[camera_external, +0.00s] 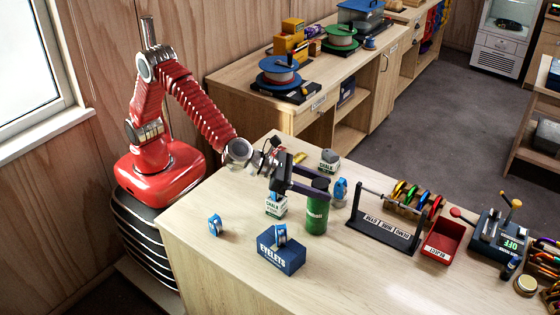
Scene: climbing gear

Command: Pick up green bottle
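The near finger hides part of the bottle's upper end. I cannot tell whether the fingers touch it. The bottle rests on the table.
Close by on the table (200,270) are a chalk box (276,207), a blue eyelets box (281,255), a blue device (340,192) and another chalk box (329,161). The front left is mostly clear.

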